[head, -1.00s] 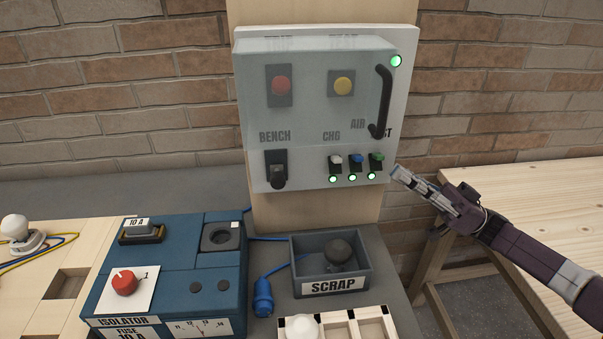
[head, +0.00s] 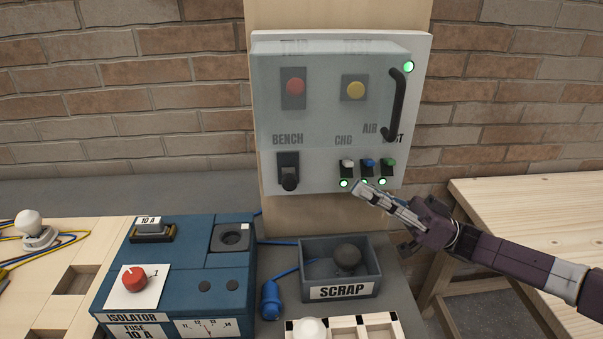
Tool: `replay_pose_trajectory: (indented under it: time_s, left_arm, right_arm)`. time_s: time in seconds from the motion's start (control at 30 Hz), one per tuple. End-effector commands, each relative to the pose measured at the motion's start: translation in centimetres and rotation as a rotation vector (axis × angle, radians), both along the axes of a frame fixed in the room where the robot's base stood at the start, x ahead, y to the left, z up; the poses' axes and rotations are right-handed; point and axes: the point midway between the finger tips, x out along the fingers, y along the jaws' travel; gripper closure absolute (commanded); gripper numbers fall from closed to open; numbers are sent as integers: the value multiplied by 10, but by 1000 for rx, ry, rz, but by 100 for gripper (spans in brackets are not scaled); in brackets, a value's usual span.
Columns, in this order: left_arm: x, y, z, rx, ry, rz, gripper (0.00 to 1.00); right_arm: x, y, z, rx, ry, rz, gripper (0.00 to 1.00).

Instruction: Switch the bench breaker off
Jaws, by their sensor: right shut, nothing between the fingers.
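The bench breaker (head: 288,172) is a black lever switch under the BENCH label, low on the left of the grey wall panel (head: 318,184). Its lever knob points down. A clear cover (head: 325,95) with a black handle (head: 396,105) lies over the upper panel; the breaker row sits at its lower edge. My right gripper (head: 358,190) is shut and empty, in front of the panel's lower edge, below the small switches and right of the bench breaker. I cannot tell its distance from the panel. My left gripper is not in view.
Small white, blue and green switches (head: 368,165) with green lamps sit right of the breaker. A red button (head: 295,87) and yellow button (head: 355,90) show behind the cover. Below are the blue isolator box (head: 190,262), SCRAP bin (head: 341,290) and wooden tray (head: 345,328).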

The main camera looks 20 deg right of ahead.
Motion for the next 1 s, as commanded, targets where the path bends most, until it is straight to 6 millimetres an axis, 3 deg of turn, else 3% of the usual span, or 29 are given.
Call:
replay_pose_trajectory:
  time_s: [0.27,0.8,1.0]
  left_arm:
    - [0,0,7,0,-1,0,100]
    - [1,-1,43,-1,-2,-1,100]
    - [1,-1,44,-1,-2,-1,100]
  right_arm:
    - [5,13,11,2,-3,2,100]
    - [40,97,64,3,-4,2,100]
    - [38,101,44,0,0,0,100]
